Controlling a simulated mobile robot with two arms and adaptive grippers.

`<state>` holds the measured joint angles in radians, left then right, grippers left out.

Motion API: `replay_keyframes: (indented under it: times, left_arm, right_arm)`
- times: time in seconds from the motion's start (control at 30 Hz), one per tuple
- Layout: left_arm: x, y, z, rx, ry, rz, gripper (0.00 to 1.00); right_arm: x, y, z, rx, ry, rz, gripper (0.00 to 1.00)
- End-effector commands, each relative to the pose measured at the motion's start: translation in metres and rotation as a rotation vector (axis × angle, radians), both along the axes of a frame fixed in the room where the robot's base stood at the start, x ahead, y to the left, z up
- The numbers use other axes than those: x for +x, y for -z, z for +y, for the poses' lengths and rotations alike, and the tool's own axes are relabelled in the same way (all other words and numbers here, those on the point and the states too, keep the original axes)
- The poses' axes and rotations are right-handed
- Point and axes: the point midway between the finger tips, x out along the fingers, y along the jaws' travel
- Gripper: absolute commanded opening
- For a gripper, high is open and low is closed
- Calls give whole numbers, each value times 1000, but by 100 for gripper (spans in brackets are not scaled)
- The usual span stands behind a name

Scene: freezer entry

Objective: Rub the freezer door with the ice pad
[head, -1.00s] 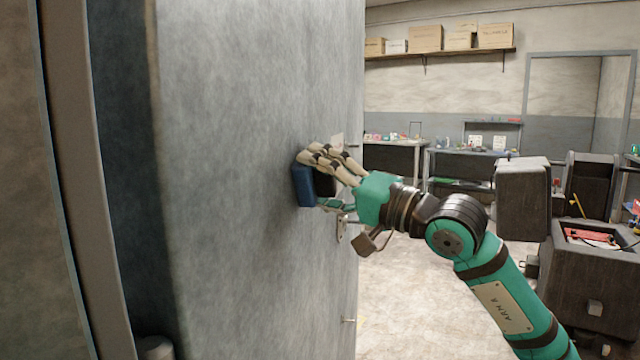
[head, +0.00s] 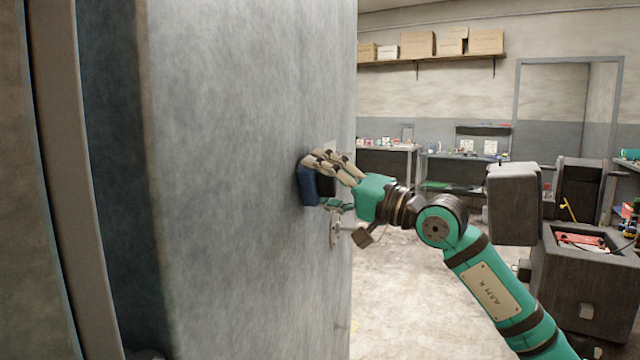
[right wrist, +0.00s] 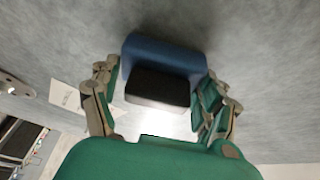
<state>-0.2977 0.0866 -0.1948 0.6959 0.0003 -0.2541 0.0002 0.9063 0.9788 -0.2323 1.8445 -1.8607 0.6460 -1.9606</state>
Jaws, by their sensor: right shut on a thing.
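The grey freezer door (head: 230,180) stands open and fills the left half of the head view; it also forms the backdrop in the right wrist view (right wrist: 255,50). The blue ice pad (head: 307,186) lies against the door's face, above the handle. My right gripper (head: 325,180) is shut on the pad. In the right wrist view the blue pad (right wrist: 165,53) with its dark block (right wrist: 158,89) sits between the fingers of my right gripper (right wrist: 160,95). The pad appears to touch the door, though the contact face is hidden. My left gripper is not in view.
A metal handle (head: 336,228) juts from the door just below my right gripper. Workbenches (head: 465,168) and a shelf of boxes (head: 430,60) stand at the back. A dark bin with tools (head: 585,275) stands at the right. The floor beyond the door is clear.

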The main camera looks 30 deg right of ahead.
Motion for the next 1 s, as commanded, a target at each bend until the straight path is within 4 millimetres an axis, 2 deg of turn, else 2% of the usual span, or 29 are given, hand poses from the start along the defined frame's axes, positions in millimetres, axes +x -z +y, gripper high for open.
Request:
replay_keyframes:
  times: [0.27,0.6,0.77,1.0]
  left_arm:
    - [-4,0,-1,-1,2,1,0]
    - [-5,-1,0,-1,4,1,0]
    - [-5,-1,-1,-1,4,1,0]
    - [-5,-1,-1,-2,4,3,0]
  right_arm:
    - [8,-1,-7,1,0,-1,53]
    - [29,0,-22,2,0,-1,53]
    - [32,0,-25,1,-1,0,53]
    - [46,0,-38,4,0,-1,53]
